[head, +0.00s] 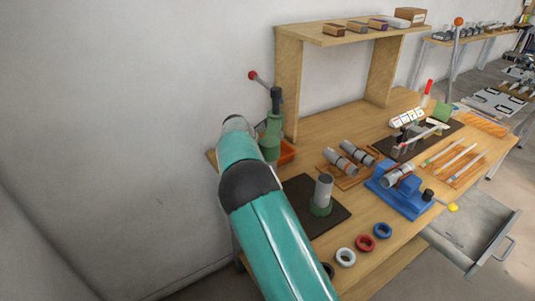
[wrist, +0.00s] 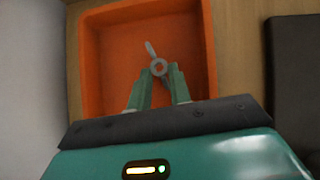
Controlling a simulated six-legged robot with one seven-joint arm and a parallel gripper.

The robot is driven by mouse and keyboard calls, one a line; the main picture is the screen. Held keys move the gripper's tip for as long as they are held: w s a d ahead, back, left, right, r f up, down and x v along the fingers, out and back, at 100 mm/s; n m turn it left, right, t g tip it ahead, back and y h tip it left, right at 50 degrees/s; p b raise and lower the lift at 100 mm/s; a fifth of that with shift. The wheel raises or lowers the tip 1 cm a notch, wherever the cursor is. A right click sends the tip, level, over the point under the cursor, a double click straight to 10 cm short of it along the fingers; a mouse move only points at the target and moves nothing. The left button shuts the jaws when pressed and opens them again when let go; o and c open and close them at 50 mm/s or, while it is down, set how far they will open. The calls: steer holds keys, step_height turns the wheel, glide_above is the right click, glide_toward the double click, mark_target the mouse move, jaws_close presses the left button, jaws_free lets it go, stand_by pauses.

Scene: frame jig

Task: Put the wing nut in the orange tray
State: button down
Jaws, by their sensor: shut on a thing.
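The wing nut (wrist: 159,67) is grey, with a round hole and one wing pointing up and left in the wrist view. My gripper (wrist: 160,76) is shut on it, the green fingers on either side of its near part. The wing nut is seen over the floor of the orange tray (wrist: 92,75); I cannot tell its height above the floor. In the head view only a strip of the orange tray (head: 287,152) shows behind my arm, and my gripper and the wing nut are hidden.
A green press with a red-knobbed lever (head: 271,135) stands beside the tray. A dark mat (head: 333,217) with a grey cylinder (head: 323,190) lies nearer, and several rings (head: 365,242) lie at the front edge. A wooden shelf (head: 345,37) rises behind. A wall is close on the left.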

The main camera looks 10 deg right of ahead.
steer(key=shift+x, duration=0.8)
steer(key=shift+w+d+r, duration=0.1)
steer(key=c, duration=1.3)
jaws_free()
steer(key=v, duration=1.2)
